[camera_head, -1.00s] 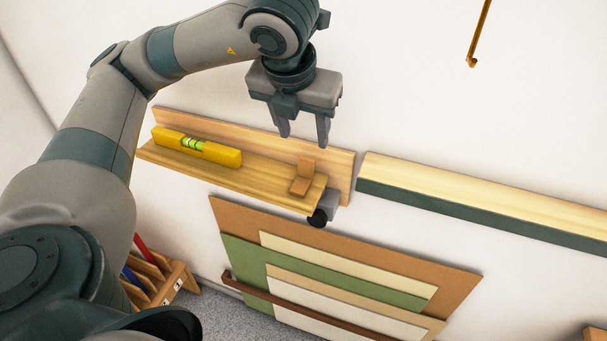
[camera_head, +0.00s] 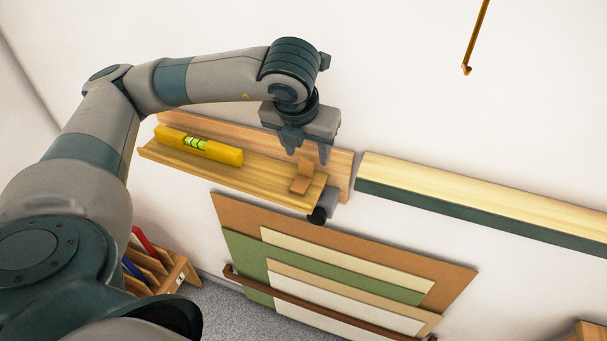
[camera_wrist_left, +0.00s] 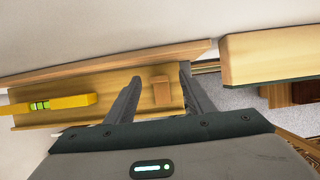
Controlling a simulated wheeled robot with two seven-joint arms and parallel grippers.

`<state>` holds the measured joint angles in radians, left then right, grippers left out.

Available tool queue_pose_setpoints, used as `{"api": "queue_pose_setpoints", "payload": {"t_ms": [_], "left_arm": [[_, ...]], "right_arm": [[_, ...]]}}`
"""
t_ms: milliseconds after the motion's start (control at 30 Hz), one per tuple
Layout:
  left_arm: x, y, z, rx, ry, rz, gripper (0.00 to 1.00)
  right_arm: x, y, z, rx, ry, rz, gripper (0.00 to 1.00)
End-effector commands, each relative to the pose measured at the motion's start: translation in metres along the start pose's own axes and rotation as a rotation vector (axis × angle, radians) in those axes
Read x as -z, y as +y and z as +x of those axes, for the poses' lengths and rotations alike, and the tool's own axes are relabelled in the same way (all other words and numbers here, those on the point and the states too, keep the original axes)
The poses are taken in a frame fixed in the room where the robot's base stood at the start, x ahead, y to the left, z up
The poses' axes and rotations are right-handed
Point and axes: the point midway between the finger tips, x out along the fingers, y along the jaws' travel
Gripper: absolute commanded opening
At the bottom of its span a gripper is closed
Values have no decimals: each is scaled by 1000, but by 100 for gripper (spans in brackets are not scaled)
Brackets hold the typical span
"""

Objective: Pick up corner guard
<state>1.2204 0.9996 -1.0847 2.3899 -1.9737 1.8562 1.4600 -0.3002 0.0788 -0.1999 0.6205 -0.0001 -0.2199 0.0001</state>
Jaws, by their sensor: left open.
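The corner guard (camera_head: 301,184) is a small brown L-shaped piece on the right end of the wooden wall shelf (camera_head: 265,184). One part lies on the shelf and the other stands up. It also shows in the left wrist view (camera_wrist_left: 161,92), between the finger lines. My left gripper (camera_head: 307,156) is open, pointing down just above the corner guard, its fingers on either side of the guard's upright top. I cannot tell whether they touch it. My right gripper is not in view.
A yellow spirit level (camera_head: 198,146) lies on the left part of the same shelf. A second shelf with a green front edge (camera_head: 480,202) begins just right. Flat boards (camera_head: 340,255) lean below. A brass rod (camera_head: 476,36) hangs at upper right.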

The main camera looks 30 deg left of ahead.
Motion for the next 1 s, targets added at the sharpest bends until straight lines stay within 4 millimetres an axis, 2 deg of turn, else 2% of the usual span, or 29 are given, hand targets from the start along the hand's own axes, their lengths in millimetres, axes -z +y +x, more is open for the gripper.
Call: {"api": "queue_pose_setpoints", "payload": {"t_ms": [167,400,600,1000], "left_arm": [[2,2,7,-3,3,-1,48],[6,4,32,-3,5,-1,48],[7,4,50,-2,3,0,48],[7,3,51,-1,1,0,48]], "right_arm": [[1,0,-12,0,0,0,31],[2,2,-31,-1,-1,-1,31],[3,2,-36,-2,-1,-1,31],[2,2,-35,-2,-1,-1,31]]}}
